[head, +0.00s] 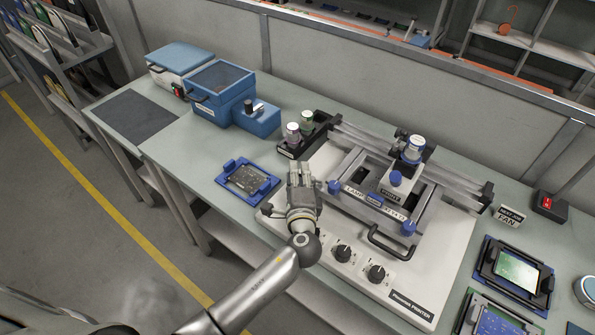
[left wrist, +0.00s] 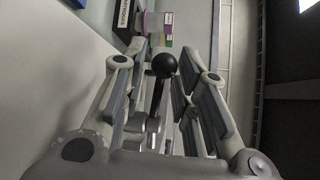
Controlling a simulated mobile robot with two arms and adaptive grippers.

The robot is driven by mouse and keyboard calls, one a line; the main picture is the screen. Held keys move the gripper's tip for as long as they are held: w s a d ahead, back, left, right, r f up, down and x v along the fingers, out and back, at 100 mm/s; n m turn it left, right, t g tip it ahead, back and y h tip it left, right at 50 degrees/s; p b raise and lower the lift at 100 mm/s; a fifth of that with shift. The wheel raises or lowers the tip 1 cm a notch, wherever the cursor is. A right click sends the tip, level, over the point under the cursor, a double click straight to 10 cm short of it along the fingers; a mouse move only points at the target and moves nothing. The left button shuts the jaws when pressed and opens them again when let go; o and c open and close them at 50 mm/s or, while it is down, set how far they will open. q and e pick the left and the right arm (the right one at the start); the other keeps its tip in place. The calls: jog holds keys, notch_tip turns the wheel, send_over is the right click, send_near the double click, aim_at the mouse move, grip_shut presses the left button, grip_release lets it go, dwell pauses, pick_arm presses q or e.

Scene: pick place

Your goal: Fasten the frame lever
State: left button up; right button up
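My left gripper (head: 301,172) is over the left edge of the white printer base (head: 440,270), beside the metal frame (head: 348,163) with blue knobs. In the left wrist view, a lever with a black ball knob (left wrist: 164,65) stands between the two fingers of the left gripper (left wrist: 166,85). The fingers are spread, with gaps visible on both sides of the knob, so the gripper is open. In the head view the lever is not clearly visible near the gripper. My right gripper is not in view.
A blue tray with a circuit board (head: 272,183) lies left of the gripper. A black holder (head: 290,147) with jars stands behind it. Black dials (head: 342,252) line the front of the printer base, near my left arm. More boards (head: 516,270) lie at the right.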

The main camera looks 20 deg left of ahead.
pick_arm(q)
jog(key=shift+w+a, duration=0.1)
jog(key=shift+w, duration=0.15)
grip_shut()
jog(key=shift+w+m+t+h, duration=0.2)
jog(key=shift+m+t+h, duration=0.1)
jog(key=shift+m+h, duration=0.6)
jog(key=shift+w+d+f+m+h, duration=0.15)
jog(key=shift+m+h, duration=0.25)
jog(key=shift+h, duration=0.35)
jog(key=shift+w+d+m+h, duration=0.15)
jog(key=shift+m+h, duration=0.25)
jog(key=shift+h, duration=0.35)
jog(key=shift+a, duration=0.1)
grip_release()
